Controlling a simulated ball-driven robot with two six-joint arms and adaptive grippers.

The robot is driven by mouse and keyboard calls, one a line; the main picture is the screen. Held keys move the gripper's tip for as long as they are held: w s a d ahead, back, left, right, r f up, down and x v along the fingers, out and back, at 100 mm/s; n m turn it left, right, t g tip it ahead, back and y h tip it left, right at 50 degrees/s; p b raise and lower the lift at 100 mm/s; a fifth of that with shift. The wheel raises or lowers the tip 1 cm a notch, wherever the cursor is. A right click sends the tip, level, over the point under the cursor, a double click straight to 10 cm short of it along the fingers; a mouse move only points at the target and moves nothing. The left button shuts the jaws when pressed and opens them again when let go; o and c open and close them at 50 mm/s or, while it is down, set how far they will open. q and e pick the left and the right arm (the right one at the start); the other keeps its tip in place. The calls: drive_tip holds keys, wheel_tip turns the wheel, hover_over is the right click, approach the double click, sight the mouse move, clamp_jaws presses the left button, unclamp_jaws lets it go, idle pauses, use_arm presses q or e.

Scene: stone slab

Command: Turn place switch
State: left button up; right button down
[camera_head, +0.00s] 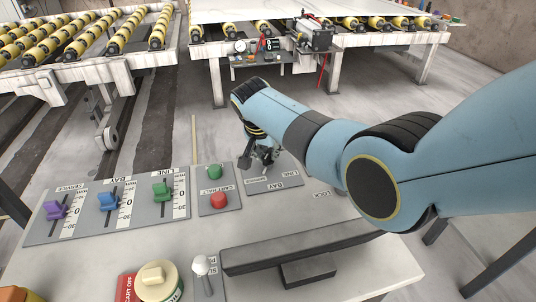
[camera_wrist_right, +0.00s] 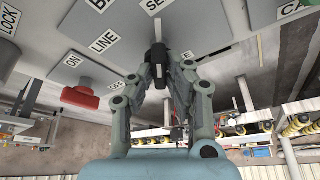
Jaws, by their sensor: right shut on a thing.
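A grey switch plate (camera_head: 287,178) with LINE and BAY labels lies on the control desk. My right gripper (camera_head: 262,160) reaches down onto it from above. In the right wrist view the switch plate (camera_wrist_right: 190,30) shows a LINE label and other partly cut-off labels. There my right gripper (camera_wrist_right: 158,75) is shut on the black switch knob (camera_wrist_right: 158,52), with a fingertip on each side. In the head view the knob is hidden by the gripper. My left gripper is not in view.
Left of the plate stand a green button (camera_head: 215,171), a red button (camera_head: 219,199) and purple (camera_head: 55,210), blue (camera_head: 108,201) and green (camera_head: 162,191) sliders. In front are a cream knob (camera_head: 158,280), a white-tipped lever (camera_head: 201,266) and a dark bar (camera_head: 300,246). Roller conveyors (camera_head: 85,35) stand behind.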

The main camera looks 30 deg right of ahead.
drive_tip(key=shift+m+g+b, duration=0.4)
drive_tip(key=shift+m+b, duration=0.1)
drive_tip(key=shift+m, duration=0.5)
drive_tip(key=c, duration=1.3)
unclamp_jaws()
drive_tip(key=shift+r+h, duration=0.1)
drive_tip(key=shift+h, duration=0.2)
drive_tip(key=v, duration=1.1)
drive_tip(key=shift+a+r, duration=0.15)
drive_tip(key=shift+r, duration=0.25)
